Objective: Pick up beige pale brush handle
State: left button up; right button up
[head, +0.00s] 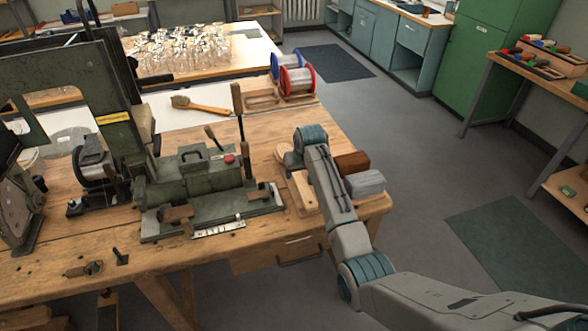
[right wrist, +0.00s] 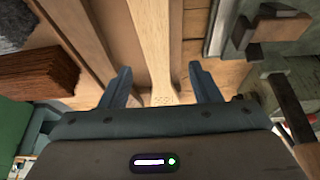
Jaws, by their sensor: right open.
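The beige pale brush handle (right wrist: 151,35) lies lengthwise in the right wrist view, its stamped end towards me. My right gripper (right wrist: 160,75) is open, with one finger on each side of the handle's near end; I cannot tell whether they touch it. In the head view my right gripper (head: 291,162) is over the wooden rack at the bench's right side, partly hidden by my arm. There the handle is largely hidden and hard to make out. My left gripper is not in view.
A brown bristle block (head: 352,162) and a grey one (head: 365,184) lie right of my arm. A green machine (head: 190,180) with an upright lever stands to the left. Wire spools (head: 297,78) and a finished brush (head: 201,106) lie farther back.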

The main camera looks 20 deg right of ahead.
aim_at(299, 177)
jog(key=shift+p+x, duration=0.35)
jog(key=shift+x, duration=1.6)
jog(key=shift+d+r, duration=0.1)
jog(key=shift+d, duration=0.05)
jog(key=c, duration=1.1)
